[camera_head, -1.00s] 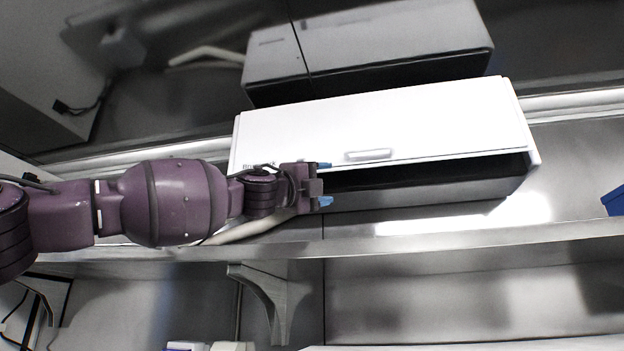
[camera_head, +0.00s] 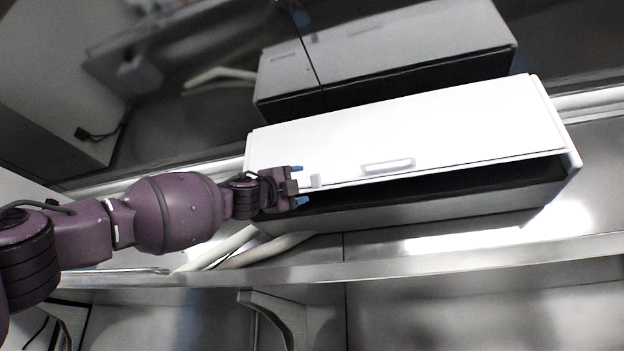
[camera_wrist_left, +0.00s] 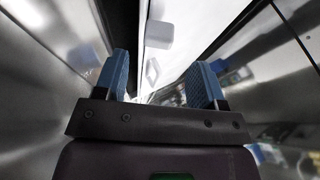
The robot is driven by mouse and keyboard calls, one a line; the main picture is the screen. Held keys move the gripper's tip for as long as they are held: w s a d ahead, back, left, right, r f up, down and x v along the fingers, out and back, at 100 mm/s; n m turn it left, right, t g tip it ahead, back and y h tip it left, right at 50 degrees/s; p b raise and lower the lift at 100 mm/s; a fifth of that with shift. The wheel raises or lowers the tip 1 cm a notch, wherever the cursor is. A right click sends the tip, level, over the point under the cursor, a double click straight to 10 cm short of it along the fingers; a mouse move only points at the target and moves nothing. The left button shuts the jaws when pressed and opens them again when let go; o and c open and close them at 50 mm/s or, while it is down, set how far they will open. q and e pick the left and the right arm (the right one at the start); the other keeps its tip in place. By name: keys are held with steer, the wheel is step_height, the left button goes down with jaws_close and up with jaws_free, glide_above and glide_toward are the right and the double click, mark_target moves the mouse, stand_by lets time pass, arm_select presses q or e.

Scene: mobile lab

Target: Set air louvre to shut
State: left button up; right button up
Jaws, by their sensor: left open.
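The air unit is a long white box (camera_head: 420,125) in the head view, tilted a little. A long dark gap (camera_head: 450,179) runs under its white front, above a grey lower face; I cannot tell which edge is the louvre. A small pale tab (camera_head: 316,181) sits at the gap's left part. My left gripper (camera_head: 299,185) has blue fingertips, is open and empty, and is just left of the tab, over the unit's left end. In the left wrist view the open fingers (camera_wrist_left: 160,80) have the white panel (camera_wrist_left: 185,25) beyond and between them. My right gripper is out of view.
A metal shelf edge (camera_head: 460,255) runs below the unit, with a bracket (camera_head: 275,310) under it. Pale hoses (camera_head: 225,245) lie below my left wrist. The dark wall behind reflects the unit. The space right of my gripper, along the gap, is free.

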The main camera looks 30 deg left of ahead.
mark_target(312, 182)
arm_select(q)
steer(key=p+x, duration=0.2)
steer(key=x, duration=0.2)
steer(key=shift+w+r, duration=0.15)
steer(key=shift+w, duration=0.15)
steer(key=shift+w+d+r, duration=0.1)
steer(key=shift+w+r, duration=0.05)
steer(key=shift+w, duration=0.15)
steer(key=shift+w+d+r, duration=0.1)
steer(key=shift+w, duration=0.15)
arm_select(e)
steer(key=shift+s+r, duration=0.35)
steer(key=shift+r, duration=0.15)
